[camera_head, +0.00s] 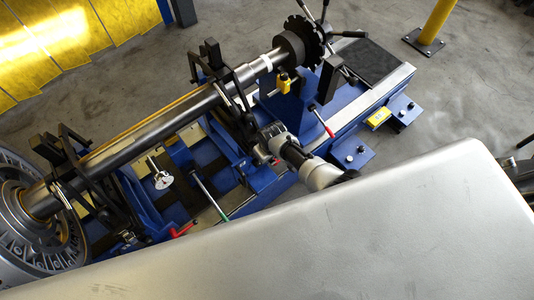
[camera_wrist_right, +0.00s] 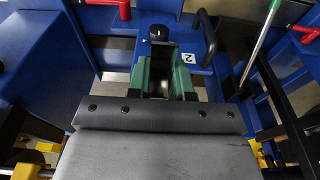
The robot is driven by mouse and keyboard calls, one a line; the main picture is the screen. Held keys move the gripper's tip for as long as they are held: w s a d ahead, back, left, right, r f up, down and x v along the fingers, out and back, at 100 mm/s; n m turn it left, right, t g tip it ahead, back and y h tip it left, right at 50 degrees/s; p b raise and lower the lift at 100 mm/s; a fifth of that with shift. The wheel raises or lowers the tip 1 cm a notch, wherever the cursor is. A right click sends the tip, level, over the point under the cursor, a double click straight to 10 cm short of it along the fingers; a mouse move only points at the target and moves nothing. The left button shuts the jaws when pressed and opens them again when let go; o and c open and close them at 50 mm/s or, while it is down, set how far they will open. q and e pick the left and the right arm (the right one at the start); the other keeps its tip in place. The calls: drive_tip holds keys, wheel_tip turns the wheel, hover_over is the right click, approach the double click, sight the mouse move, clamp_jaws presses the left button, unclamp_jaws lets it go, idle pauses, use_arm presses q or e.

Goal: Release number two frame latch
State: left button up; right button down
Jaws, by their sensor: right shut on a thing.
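In the right wrist view, the two green fingers of my right gripper (camera_wrist_right: 165,78) are closed around a dark part at the number two latch. Most of the part is hidden between the fingers. In the head view, my right gripper (camera_head: 264,150) is down at the near side of the blue support frame, under the rotor shaft (camera_head: 165,123). My left gripper is not in view.
A steel lever with a green grip (camera_wrist_right: 261,42) stands to the right of my fingers. A red lever (camera_head: 325,122) is right of my arm in the head view. Black support arms (camera_head: 232,78) rise around the shaft. A large bladed rotor disc (camera_head: 40,225) is at far left.

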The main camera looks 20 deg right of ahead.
idle(0.3)
drive_tip(key=c, duration=1)
unclamp_jaws()
drive_tip(key=r+p, duration=0.1)
drive_tip(key=r, duration=0.2)
drive_tip(key=s+r+p, duration=0.1)
drive_tip(key=r, duration=0.2)
drive_tip(key=r+p, duration=0.1)
drive_tip(key=r, duration=0.2)
drive_tip(key=shift+s+d+r, duration=0.1)
drive_tip(key=shift+s+d, duration=0.1)
drive_tip(key=shift+d, duration=0.05)
drive_tip(key=shift+s+r, duration=0.1)
drive_tip(key=shift+r, duration=0.65)
